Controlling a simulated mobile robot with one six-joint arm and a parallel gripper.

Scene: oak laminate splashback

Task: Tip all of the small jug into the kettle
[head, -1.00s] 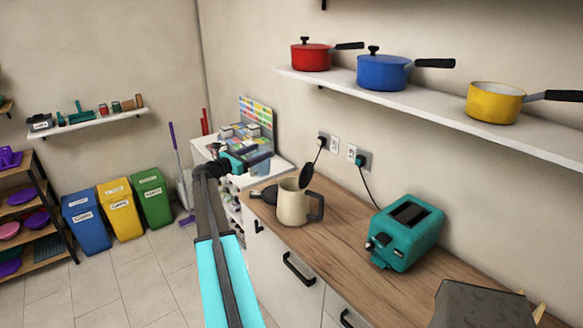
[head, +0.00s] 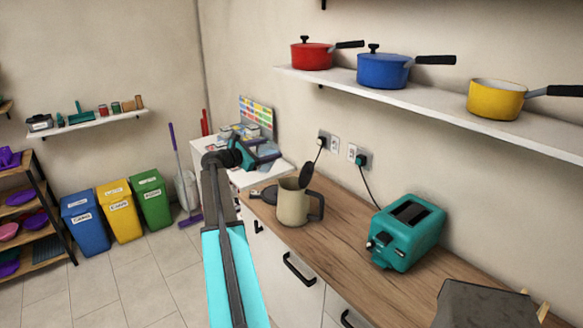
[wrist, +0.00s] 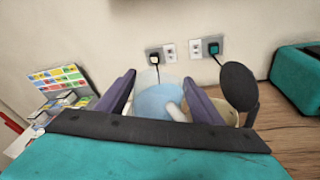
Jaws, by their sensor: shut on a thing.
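The cream kettle (head: 292,206) stands upright on the wooden counter, its dark round lid (head: 306,176) swung up and open. In the wrist view the lid (wrist: 238,86) is at the right and only a bit of the kettle's cream rim (wrist: 229,117) shows. My gripper (wrist: 160,95) has its two purple fingers shut on the small jug (wrist: 158,103), a clear, whitish vessel with pale blue contents. In the head view my gripper (head: 262,159) is up and to the left of the kettle, apart from it. The jug is mostly hidden there.
A teal toaster (head: 408,235) stands right of the kettle. Plugs and sockets (head: 340,148) with hanging cords are on the wall behind. A shelf (head: 430,105) with pots runs above. A white unit (head: 200,150) with small boxes is behind my gripper. Counter between kettle and toaster is clear.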

